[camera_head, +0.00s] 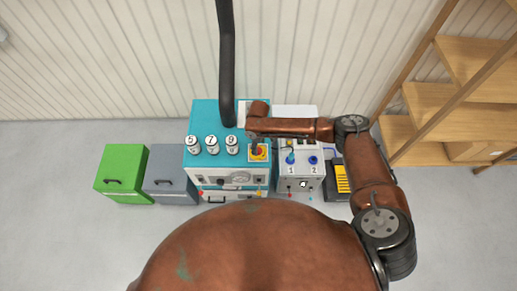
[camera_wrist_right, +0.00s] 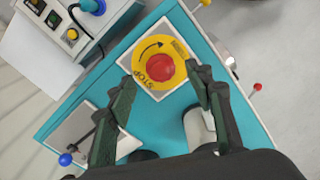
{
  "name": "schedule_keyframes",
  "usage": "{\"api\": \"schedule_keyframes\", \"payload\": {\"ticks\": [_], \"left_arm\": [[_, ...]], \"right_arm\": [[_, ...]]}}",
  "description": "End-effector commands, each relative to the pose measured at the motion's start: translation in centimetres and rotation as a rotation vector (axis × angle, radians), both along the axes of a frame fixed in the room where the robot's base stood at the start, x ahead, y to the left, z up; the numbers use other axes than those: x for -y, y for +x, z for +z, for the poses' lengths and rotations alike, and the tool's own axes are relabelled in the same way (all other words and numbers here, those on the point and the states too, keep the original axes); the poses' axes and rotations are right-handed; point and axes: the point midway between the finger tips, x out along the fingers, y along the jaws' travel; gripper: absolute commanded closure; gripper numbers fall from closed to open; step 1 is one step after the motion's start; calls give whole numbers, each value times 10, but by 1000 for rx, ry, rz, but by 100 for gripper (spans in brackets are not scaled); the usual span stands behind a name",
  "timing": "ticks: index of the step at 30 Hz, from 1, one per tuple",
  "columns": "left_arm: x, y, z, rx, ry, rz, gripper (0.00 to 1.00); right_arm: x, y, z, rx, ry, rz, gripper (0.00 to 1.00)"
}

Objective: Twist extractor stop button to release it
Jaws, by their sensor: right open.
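The extractor stop button is a red knob (camera_wrist_right: 160,68) on a round yellow plate marked STOP with a curved arrow. It sits on the top of the teal machine (camera_head: 203,112), and in the head view the yellow plate (camera_head: 262,157) shows partly behind my gripper. My right gripper (camera_wrist_right: 160,78) is open and empty. In the wrist view its two dark fingers appear on either side of the red knob, apart from it; their height above it is unclear. In the head view my right gripper (camera_head: 254,147) hangs over the button. My left gripper is in neither view.
Several white numbered cylinders (camera_head: 212,144) stand on the teal top left of the button. A grey box with blue knobs (camera_head: 302,172) stands close on the right. A thick black hose (camera_head: 227,60) rises behind. Green (camera_head: 122,168) and grey (camera_head: 170,170) cabinets are left, wooden shelves (camera_head: 470,85) right.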

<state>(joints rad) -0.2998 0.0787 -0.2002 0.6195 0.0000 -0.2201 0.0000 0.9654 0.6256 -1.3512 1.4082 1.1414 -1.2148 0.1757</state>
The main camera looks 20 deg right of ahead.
Motion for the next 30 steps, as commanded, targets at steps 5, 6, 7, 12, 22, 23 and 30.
{"api": "schedule_keyframes", "payload": {"ticks": [5, 6, 7, 12, 22, 23, 30], "left_arm": [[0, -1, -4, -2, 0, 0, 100], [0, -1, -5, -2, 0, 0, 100], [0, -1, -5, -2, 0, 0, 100], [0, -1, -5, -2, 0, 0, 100], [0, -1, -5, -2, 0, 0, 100], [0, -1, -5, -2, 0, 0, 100], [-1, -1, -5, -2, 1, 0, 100]], "right_arm": [[0, 0, -25, 0, 0, -1, 52], [0, 0, -28, 0, 0, -1, 52], [0, 0, -30, 0, 0, -1, 52], [-1, 0, -34, 1, 1, 1, 52], [-1, 0, -33, 1, 1, 1, 62], [-1, 0, -33, 1, 1, 1, 65], [-1, 0, -33, 1, 1, 0, 81]]}}
